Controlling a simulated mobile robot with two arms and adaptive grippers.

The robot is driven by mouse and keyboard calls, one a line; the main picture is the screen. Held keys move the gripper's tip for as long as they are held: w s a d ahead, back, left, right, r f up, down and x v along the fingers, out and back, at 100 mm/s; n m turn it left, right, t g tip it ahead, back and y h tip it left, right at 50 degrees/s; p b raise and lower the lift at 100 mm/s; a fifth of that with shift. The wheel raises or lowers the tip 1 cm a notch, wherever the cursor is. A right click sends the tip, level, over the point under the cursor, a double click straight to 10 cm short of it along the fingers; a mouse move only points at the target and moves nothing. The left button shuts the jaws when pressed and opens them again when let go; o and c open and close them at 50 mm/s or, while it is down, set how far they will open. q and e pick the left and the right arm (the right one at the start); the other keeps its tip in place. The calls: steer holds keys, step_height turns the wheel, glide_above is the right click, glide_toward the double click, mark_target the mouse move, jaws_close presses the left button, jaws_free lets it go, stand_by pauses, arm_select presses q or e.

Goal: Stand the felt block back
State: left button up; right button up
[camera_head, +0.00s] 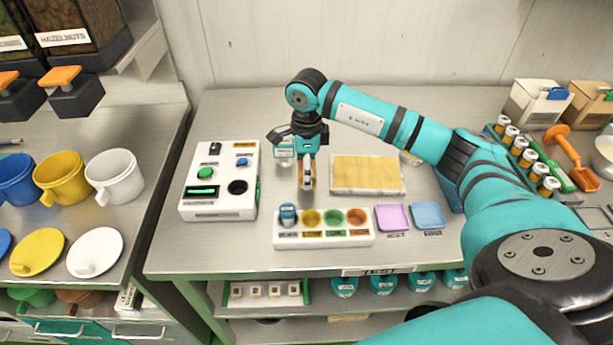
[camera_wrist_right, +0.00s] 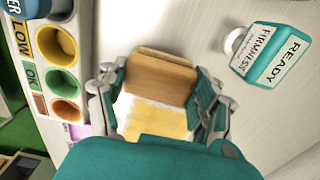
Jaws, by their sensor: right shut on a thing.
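My right gripper (camera_head: 307,182) reaches over the table from the right, pointing down behind the white cup rack. In the right wrist view, its two fingers (camera_wrist_right: 158,100) are shut on the sides of a tan-brown block (camera_wrist_right: 160,78), which I take to be the felt block. In the head view the gripper mostly hides this block. Whether the block touches the table is hard to tell. My left gripper is not in view.
A white rack (camera_head: 322,241) with yellow, green and orange cups stands in front. A yellow slab (camera_head: 366,174) in a tray lies to the right. A white button box (camera_head: 220,208) stands left; pink (camera_head: 392,217) and blue (camera_head: 428,215) trays lie right. A "FIRMNESS READY" sign (camera_wrist_right: 271,55) stands nearby.

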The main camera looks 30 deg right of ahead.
step_height(320, 180, down, 2)
steer(key=shift+s+f+p, duration=0.1)
steer(key=shift+f+p, duration=0.15)
steer(key=shift+p, duration=0.05)
steer(key=shift+f, duration=0.4)
steer(key=o, duration=0.8)
steer(key=shift+c, duration=0.2)
steer(key=o, duration=0.5)
steer(key=shift+c, duration=0.2)
steer(key=shift+r, duration=0.35)
step_height(320, 180, up, 12)
steer(key=shift+f+b, duration=0.15)
steer(key=shift+b, duration=1)
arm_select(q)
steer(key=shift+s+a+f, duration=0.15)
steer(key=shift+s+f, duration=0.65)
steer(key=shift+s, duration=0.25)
